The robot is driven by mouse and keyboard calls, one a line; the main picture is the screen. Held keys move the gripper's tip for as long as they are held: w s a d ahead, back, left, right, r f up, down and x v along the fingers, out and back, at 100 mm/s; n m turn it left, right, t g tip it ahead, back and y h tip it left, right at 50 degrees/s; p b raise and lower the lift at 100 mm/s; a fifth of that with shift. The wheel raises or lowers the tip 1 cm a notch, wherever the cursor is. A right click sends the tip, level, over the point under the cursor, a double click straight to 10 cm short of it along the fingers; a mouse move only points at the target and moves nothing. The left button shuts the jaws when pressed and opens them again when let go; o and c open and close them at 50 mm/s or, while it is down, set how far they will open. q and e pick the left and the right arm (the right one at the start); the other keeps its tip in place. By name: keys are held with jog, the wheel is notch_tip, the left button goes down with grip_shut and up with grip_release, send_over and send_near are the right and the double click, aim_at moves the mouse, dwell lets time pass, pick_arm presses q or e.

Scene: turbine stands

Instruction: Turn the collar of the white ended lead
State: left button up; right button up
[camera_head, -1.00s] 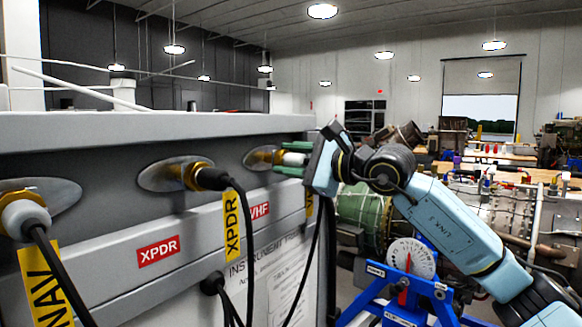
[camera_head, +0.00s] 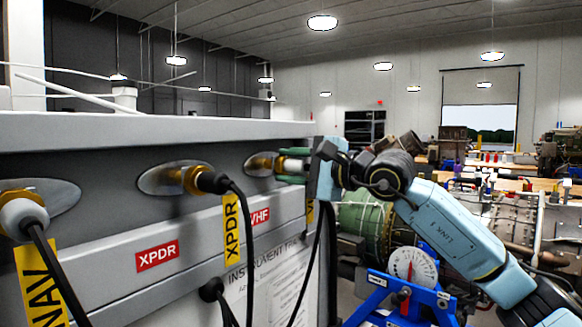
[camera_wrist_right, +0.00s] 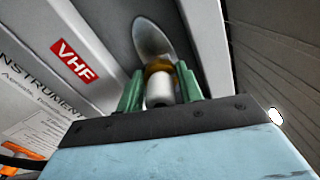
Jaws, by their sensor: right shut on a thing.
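The white lead end (camera_head: 292,165) with its gold collar (camera_head: 263,164) is at the VHF socket on the grey panel. My right gripper (camera_head: 290,166) reaches in from the right, its green fingers shut around the white end. In the right wrist view, the white end (camera_wrist_right: 159,92) sits between the two fingers (camera_wrist_right: 160,88), with the gold collar (camera_wrist_right: 158,67) just beyond, against the oval metal plate. Another white-ended lead (camera_head: 23,217) with a gold collar is at the far left, with a NAV tag. My left gripper is not in view.
A black-ended lead (camera_head: 213,181) with an XPDR tag (camera_head: 231,227) is plugged in between the two white ones. Black cables hang down the panel front. A blue stand with a dial (camera_head: 413,267) and a green engine part are behind my right arm.

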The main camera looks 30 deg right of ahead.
jog(key=o, duration=1)
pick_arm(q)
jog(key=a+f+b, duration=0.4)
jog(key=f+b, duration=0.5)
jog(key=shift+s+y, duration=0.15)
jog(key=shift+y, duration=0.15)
pick_arm(e)
jog(key=v, duration=1.3)
jog(key=shift+s, duration=0.2)
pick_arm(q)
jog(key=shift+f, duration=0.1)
